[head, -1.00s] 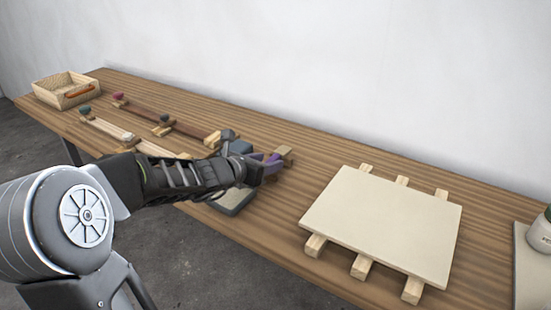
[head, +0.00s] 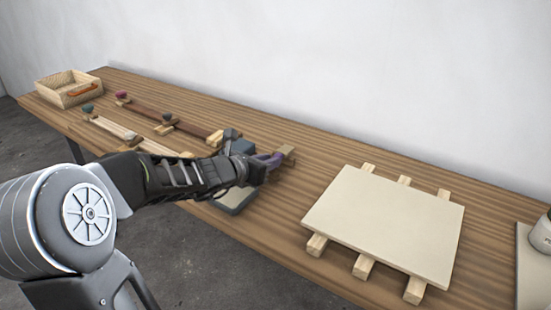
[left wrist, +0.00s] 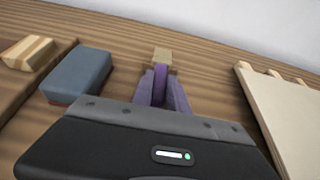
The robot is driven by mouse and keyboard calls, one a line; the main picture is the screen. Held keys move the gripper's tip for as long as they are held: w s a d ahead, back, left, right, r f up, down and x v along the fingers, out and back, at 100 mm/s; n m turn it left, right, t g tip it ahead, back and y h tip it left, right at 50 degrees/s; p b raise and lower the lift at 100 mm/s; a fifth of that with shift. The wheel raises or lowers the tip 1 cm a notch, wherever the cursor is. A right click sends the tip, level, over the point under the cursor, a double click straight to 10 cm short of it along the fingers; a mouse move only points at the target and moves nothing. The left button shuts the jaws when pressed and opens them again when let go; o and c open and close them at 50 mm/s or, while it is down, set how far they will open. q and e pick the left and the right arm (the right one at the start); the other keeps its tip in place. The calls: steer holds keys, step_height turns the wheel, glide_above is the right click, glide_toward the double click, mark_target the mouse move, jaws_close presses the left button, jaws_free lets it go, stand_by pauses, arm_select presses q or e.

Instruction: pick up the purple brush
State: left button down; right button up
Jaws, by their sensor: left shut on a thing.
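The purple brush (head: 271,160) is at the end of my left gripper (head: 268,164) in the head view, over the middle of the bench. In the left wrist view its purple handle (left wrist: 159,88) lies between the two purple-grey fingers, and my left gripper (left wrist: 160,92) is shut on it. A tan block-like part (left wrist: 162,56) shows just beyond the fingers; it may be the brush's bristle end or a rest. Much of the brush is hidden by the gripper, and I cannot tell whether it touches the bench. My right gripper is not in view.
A blue-grey block (left wrist: 78,76) stands left of the gripper, close by. A pale panel (head: 384,222) on wooden battens lies to the right. Strips with small knobs lie left, by a wooden tray (head: 66,91). A white jar (head: 541,236) stands at the right edge.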

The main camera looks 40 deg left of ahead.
arm_select(q)
steer(key=shift+r, duration=0.1)
step_height(320, 180, up, 28)
steer(key=p, duration=1.8)
steer(key=shift+d+g, duration=0.1)
steer(key=shift+g, duration=0.3)
